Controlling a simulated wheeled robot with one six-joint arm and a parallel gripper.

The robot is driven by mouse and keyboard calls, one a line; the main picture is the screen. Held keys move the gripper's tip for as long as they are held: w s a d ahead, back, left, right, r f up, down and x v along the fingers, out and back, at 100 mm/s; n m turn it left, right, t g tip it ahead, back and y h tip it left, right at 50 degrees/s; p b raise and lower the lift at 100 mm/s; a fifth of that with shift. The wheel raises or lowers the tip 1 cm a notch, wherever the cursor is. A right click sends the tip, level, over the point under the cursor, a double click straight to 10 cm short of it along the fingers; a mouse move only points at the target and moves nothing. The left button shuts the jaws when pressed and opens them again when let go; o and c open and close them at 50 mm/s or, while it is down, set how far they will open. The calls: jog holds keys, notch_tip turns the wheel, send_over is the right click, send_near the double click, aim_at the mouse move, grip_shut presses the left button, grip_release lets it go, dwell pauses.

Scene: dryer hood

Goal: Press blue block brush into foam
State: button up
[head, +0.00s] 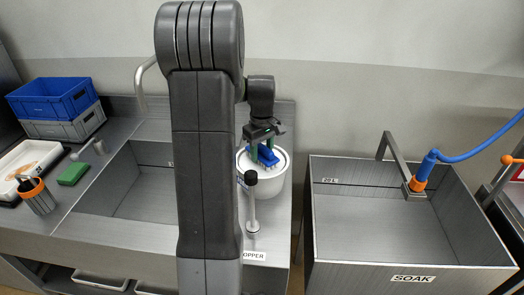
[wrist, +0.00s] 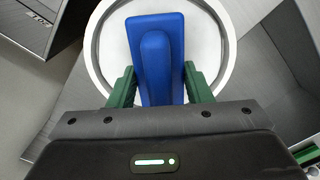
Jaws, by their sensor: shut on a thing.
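My gripper (head: 262,147) is shut on the blue block brush (head: 267,155), which is partly hidden by the gripper in the head view. In the wrist view the brush (wrist: 157,35) sits between the green fingers of my gripper (wrist: 160,88), its raised handle toward the camera. The brush is over the round white vessel (head: 262,185), inside its rim as seen from above. White foam or a white surface (wrist: 205,50) fills the vessel around the brush. I cannot tell whether the brush touches it.
A dark-knobbed lever (head: 251,205) stands in front of the vessel. An empty sink (head: 130,190) lies to the left and a SOAK basin (head: 400,230) to the right. A green block (head: 73,174), a cup of tools (head: 38,195) and stacked crates (head: 55,98) are at far left.

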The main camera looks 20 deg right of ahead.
aim_at(261, 145)
jog(key=shift+r+p, duration=2.65)
jog(key=shift+r, duration=0.85)
jog(key=shift+a, duration=0.1)
